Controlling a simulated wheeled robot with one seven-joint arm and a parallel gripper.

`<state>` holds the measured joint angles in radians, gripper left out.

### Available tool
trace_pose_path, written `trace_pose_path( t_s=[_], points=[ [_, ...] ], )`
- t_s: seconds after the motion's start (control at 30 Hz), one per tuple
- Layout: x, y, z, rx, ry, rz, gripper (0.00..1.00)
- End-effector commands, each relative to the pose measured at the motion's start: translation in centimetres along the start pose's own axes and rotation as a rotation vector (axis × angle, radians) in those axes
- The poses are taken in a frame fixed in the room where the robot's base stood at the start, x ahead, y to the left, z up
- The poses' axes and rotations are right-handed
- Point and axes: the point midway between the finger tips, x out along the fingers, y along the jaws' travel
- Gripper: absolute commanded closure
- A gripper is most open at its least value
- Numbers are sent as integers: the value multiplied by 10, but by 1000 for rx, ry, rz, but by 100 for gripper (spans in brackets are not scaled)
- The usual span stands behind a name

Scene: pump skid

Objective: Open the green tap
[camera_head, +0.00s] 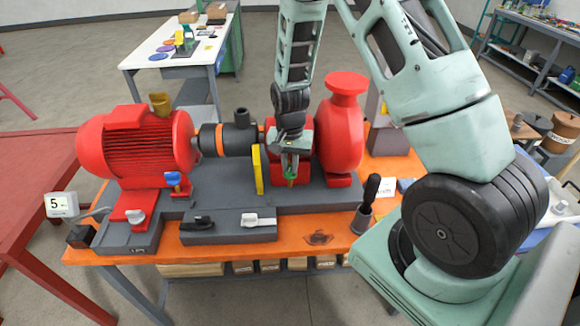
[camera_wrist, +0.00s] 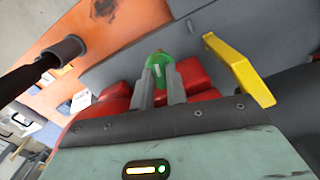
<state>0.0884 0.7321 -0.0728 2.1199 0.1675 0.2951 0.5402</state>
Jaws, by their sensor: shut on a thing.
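The green tap (camera_wrist: 160,67) shows between the two fingertips of my gripper (camera_wrist: 160,80) in the wrist view. My gripper is shut on its green handle. In the head view my gripper (camera_head: 290,172) points down in front of the red pump block, and only a small bit of the green tap (camera_head: 290,177) shows under the fingers. The tap's base is mostly hidden by the fingers and my gripper's body.
A yellow lever (camera_head: 257,169) stands just left of the tap; it also shows in the wrist view (camera_wrist: 242,70). A blue tap (camera_head: 173,179), a white-handled switch (camera_head: 258,220) and a black-handled switch (camera_head: 197,223) are further left. A black-handled tool stands in a cup (camera_head: 362,217) at right.

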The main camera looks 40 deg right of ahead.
Motion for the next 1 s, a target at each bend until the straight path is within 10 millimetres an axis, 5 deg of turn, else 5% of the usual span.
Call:
trace_pose_path(
  t_s=[0.23, 0.57, 0.6, 0.63, 1.0],
  points=[
    [1, 0, 0, -247, 0, 0, 100],
    [0, 0, 0, -268, -1, 0, 100],
    [0, 0, 0, -268, -1, 0, 74],
    [0, 0, 0, -267, -1, 0, 66],
    [-3, 0, 0, -265, 1, -1, 64]
  ],
)
